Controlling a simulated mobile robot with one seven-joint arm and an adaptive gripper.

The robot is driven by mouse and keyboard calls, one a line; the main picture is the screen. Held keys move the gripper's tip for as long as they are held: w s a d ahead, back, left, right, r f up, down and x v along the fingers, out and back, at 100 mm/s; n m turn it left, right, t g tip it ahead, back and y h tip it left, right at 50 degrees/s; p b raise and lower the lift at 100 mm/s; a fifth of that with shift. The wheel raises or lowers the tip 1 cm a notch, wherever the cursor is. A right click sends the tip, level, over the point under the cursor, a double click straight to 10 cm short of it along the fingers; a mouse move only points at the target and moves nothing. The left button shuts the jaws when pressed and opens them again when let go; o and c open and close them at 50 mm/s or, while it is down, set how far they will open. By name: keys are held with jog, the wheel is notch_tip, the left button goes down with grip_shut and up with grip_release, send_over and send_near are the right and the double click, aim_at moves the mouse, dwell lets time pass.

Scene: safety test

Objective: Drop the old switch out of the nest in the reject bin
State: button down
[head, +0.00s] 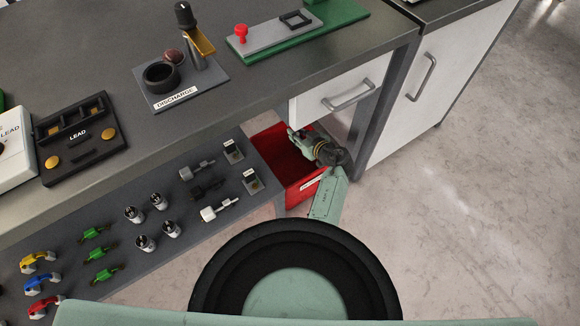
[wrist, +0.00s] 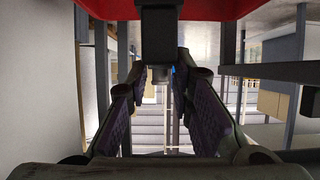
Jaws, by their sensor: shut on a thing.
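My gripper (head: 297,138) reaches under the bench and is over the red reject bin (head: 268,146), near its right end. In the wrist view my gripper (wrist: 160,75) is shut on a dark block, the old switch (wrist: 158,38), which shows between and beyond the fingertips. In the head view the switch is too small and too hidden to make out. The red bin wall (wrist: 222,8) crosses the top of the wrist view. On the bench top, the nest (head: 297,19), a black square frame on the grey and green fixture, looks empty.
A white drawer (head: 335,98) hangs close beside my gripper, under the bench top. A lower shelf (head: 170,215) left of the bin holds switches, plugs and several cylinders. A discharge stand (head: 185,75) and a lead box (head: 80,135) stand above. The floor at right is clear.

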jog(key=c, duration=1.3)
grip_release()
jog(key=shift+c, duration=0.2)
jog(key=v, duration=1.2)
